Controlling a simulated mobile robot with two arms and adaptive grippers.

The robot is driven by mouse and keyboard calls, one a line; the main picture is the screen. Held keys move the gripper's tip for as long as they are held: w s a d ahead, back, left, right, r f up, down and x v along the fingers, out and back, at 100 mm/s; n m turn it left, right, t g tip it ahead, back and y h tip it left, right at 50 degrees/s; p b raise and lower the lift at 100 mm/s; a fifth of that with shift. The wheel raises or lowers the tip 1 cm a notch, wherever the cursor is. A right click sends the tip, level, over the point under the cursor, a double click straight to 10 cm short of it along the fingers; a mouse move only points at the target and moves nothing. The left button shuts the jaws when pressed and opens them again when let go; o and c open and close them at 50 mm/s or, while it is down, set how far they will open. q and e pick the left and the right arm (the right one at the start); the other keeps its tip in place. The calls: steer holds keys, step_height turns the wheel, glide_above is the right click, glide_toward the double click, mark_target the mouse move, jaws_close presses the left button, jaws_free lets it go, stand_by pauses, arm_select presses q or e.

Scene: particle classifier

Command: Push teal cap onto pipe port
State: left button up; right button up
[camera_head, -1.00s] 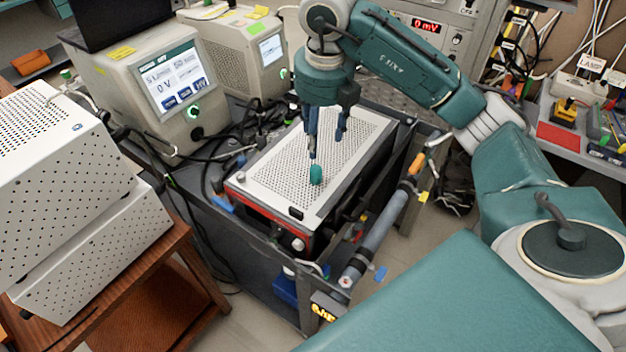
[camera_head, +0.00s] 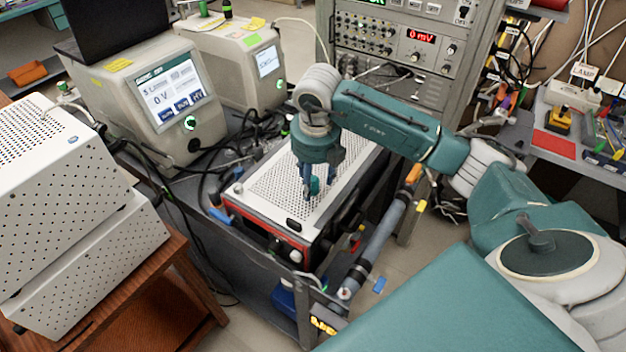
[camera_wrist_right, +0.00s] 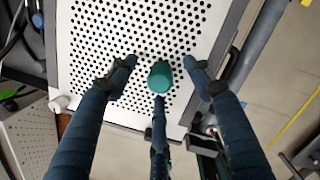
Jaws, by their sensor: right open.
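The teal cap (camera_head: 314,186) stands on the perforated white top of a box (camera_head: 265,196) with a red front edge. My right gripper (camera_head: 316,192) points down around the cap, its fingers spread. In the right wrist view the cap (camera_wrist_right: 160,75) lies between the open fingertips of the gripper (camera_wrist_right: 161,77), with gaps showing on its sides. The pipe (camera_head: 378,240) runs along the right side of the cart, with grey and orange parts. Its port (camera_head: 344,293) seems to be at the near end. My left gripper is not in view.
Instruments with screens (camera_head: 172,95) stand behind and left of the box, with loose black cables between them. White perforated cases (camera_head: 70,200) fill the left side on a wooden stand (camera_head: 180,290). A rack (camera_head: 400,50) stands at the back.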

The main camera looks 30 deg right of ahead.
steer(key=shift+w+f, duration=0.15)
steer(key=shift+f, duration=0.5)
steer(key=c, duration=1.1)
